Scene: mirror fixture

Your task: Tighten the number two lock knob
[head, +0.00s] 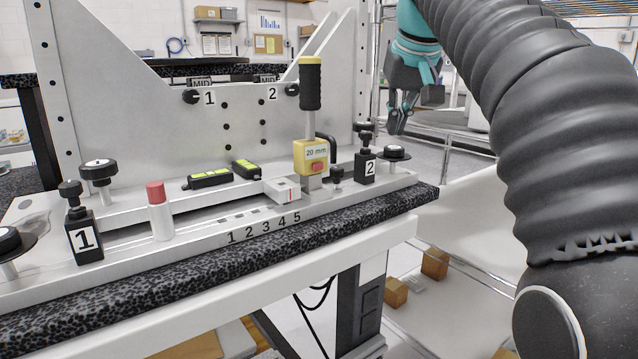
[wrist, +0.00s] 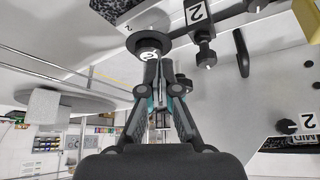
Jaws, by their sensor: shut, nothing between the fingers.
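The black block labelled 2 (head: 366,168) stands at the right end of the fixture with a black knob (head: 366,130) on top. In the wrist view, the block's label (wrist: 195,12) and its knob (wrist: 205,54) show at the top. A black disc with a silver centre (head: 394,153) sits just right of the block; it also shows in the wrist view (wrist: 150,44). My gripper (head: 398,128) is shut and empty, pointing down above the disc. In the wrist view the fingertips (wrist: 157,68) overlap the disc; contact cannot be told.
Another knob (head: 291,90) beside a 2 is on the upright plate. A yellow 20 mm tool with a black handle (head: 311,85) stands left of block 2. Block 1 (head: 84,237) and a red-capped post (head: 160,210) are farther left. A rail (head: 450,135) runs behind my gripper.

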